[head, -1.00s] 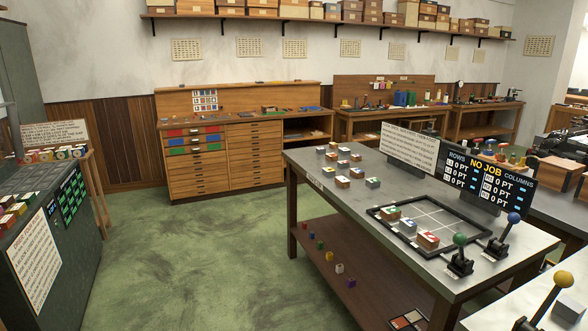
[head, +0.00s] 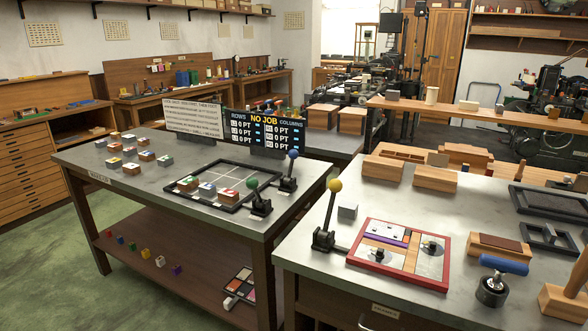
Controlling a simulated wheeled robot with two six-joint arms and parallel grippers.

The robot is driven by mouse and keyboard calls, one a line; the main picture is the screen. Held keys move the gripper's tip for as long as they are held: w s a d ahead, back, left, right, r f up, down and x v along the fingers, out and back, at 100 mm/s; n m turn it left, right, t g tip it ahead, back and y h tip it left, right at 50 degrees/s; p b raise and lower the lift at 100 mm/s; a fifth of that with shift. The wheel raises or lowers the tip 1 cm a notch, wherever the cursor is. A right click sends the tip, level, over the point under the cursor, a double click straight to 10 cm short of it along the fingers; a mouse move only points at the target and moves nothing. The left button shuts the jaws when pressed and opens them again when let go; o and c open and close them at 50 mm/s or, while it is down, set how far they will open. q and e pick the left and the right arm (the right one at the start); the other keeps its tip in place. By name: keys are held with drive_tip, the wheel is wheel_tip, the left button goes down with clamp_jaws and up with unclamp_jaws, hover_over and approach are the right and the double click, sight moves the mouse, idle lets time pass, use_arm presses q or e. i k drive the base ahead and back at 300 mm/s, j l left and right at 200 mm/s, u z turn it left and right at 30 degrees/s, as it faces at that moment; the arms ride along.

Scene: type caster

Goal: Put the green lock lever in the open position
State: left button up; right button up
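The green lock lever (head: 254,184) stands on the front right part of the left metal-topped table, beside a black frame. It has a green ball knob on a short dark stem rising from a black base (head: 261,207), and it leans slightly left. A blue-knobbed lever (head: 293,154) stands just behind it to the right. A taller yellow-knobbed lever (head: 335,186) stands on the nearer table to the right. I cannot tell which lever position counts as open. Neither of my grippers shows in the head view.
The black frame (head: 195,202) holds several small blocks; more blocks lie at the table's left. A NO JOB display (head: 262,133) stands behind. The right table (head: 400,205) carries a red-framed tray (head: 445,267) and a blue-handled roller (head: 503,264). Green floor (head: 60,255) is free at left.

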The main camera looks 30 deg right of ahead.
sight(257, 192)
drive_tip(key=z, duration=1.05)
